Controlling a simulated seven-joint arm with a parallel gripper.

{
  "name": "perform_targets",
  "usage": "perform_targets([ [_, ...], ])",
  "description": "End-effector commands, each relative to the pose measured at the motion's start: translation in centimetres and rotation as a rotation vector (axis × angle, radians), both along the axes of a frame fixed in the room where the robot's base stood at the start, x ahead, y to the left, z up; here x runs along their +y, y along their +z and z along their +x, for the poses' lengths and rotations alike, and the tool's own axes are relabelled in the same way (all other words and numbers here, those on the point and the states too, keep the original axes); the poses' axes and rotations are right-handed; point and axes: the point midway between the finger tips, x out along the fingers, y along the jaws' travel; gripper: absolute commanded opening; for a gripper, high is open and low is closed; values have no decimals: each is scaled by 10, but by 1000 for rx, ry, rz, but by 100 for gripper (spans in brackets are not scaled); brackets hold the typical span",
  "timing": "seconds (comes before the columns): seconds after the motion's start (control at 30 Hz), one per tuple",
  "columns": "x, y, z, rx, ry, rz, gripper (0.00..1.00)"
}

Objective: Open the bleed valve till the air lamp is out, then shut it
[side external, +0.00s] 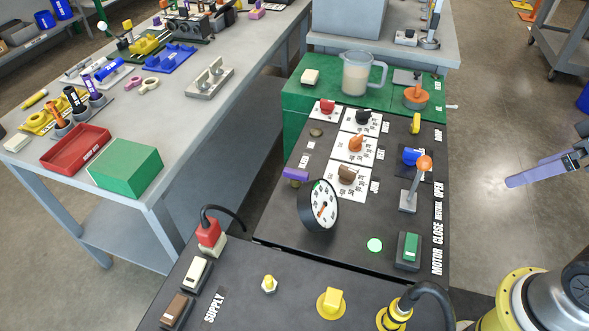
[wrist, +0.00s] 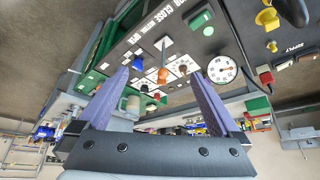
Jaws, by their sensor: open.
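No readable label marks the bleed valve or the air lamp, so I cannot tell for certain which they are. A round pale green lamp (side external: 374,245) sits on the black panel, beside the dial gauge (side external: 320,207). Possible valve handles are a purple one (side external: 296,174) left of the gauge, a blue one (side external: 412,157) and a yellow one (side external: 415,123). My gripper (wrist: 159,72) is open and empty, with its purple fingers spread in the wrist view. In the side view a purple finger (side external: 540,170) hangs right of the panel, clear of the controls.
An orange-topped lever (side external: 424,164) stands up at the panel's right side. A green switch (side external: 409,250), several dark and orange knobs and a clear jug (side external: 357,74) are close by. Black cables rise from the near supply panel. A grey bench (side external: 150,195) stands left.

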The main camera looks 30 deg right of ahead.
Motion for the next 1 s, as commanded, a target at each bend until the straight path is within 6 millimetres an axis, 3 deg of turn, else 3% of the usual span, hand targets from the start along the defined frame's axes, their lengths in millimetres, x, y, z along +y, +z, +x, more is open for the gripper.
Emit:
perform_targets([
  [0.07,0,-1,-2,13,-53,28,100],
  [0.17,0,19,3,-11,-153,82,100],
  [0.47,8,90,64,1,-419,242,100],
  [0.73,35,125,155,88,-604,339,100],
  [0.87,55,125,202,138,-675,363,100],
  [1.0,82,112,251,193,-737,373,100],
])
